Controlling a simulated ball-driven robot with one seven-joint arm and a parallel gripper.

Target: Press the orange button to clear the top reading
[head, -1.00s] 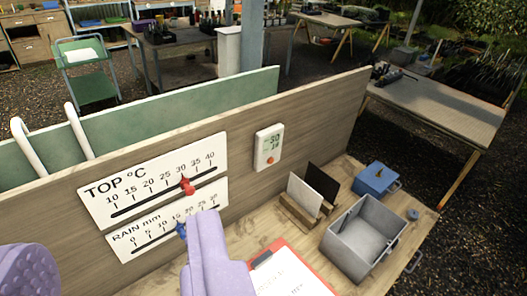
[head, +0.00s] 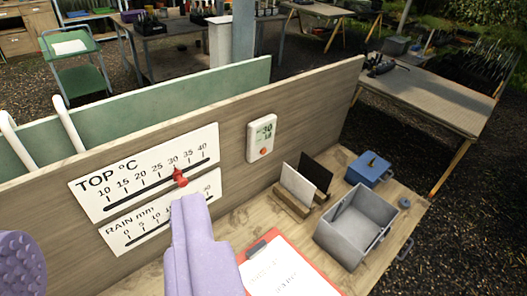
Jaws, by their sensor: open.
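The orange button (head: 263,150) is a small round dot low on a white wall unit (head: 254,146). The unit has a grey display with two lines of digits, the upper line the larger; it is mounted on the wooden board (head: 310,110). My gripper (head: 104,222) has two purple fingers, spread wide apart with nothing between them. The right finger overlaps the lower right of the rain scale in the picture, left of and below the unit. The left finger is cut off by the picture's left edge. The button is unobstructed.
Left of the unit are a TOP °C scale (head: 125,170) with a red pointer (head: 180,178) and a RAIN mm scale (head: 128,236). The bench holds a red clipboard (head: 330,284), upright cards in a wooden holder (head: 291,203), a grey box (head: 343,249) and a blue box (head: 376,174).

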